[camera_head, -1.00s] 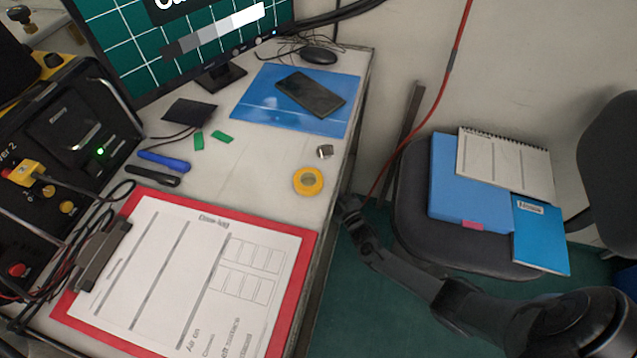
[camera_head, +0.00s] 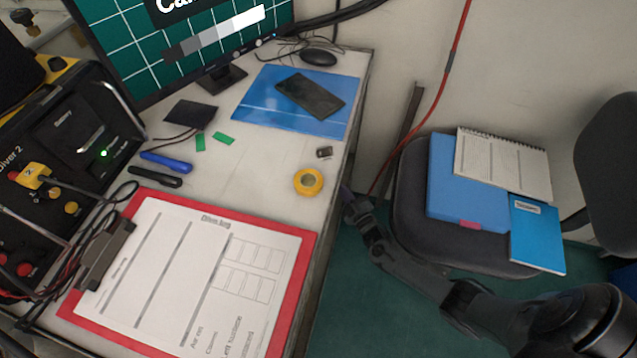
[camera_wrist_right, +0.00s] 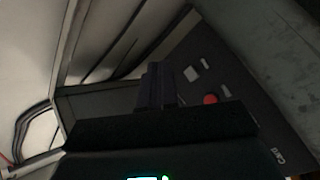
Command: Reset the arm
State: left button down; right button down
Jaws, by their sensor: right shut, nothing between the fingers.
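My right arm comes in from the lower right in the head view. My right gripper (camera_head: 352,200) is beside the table's right edge, over the gap between the table and the chair. It is shut and holds nothing. In the right wrist view the dark gripper (camera_wrist_right: 158,85) points toward a dark panel (camera_wrist_right: 225,90) with a red button and small pale labels. My left gripper is not in view.
The table (camera_head: 270,170) carries a red clipboard (camera_head: 308,262), a yellow tape roll (camera_head: 308,182), a blue folder (camera_head: 262,112) with a phone, and pens. The black diver panel (camera_head: 75,140) stands left. A chair (camera_head: 412,190) with folders and notebooks stands right.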

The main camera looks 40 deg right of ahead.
jog(key=shift+a+r+m+g+p, duration=0.3)
jog(key=shift+r+p, duration=0.1)
jog(key=shift+p, duration=0.05)
jog(key=s+a+r+m+g+y+p, duration=0.1)
jog(key=s+a+r+m+g+p, duration=0.1)
jog(key=s+a+r+g+p, duration=0.35)
jog(key=s+a+r+m+g+y+p, duration=0.1)
jog(key=s+a+r+m+g+p, duration=0.2)
jog(key=a+r+p, duration=0.5)
jog(key=s+a+r+g+y+p, duration=0.1)
jog(key=s+a+r+g+p, duration=0.25)
jog(key=s+r, duration=0.55)
jog(key=s+a+r+g+p, duration=0.2)
jog(key=s+a+r+p, duration=0.15)
jog(key=s+r, duration=0.6)
notch_tip(320, 180, up, 39)
jog(key=w+p, duration=0.1)
jog(key=p, duration=3.6)
jog(key=shift+r, duration=0.2)
jog(key=shift+a, duration=0.1)
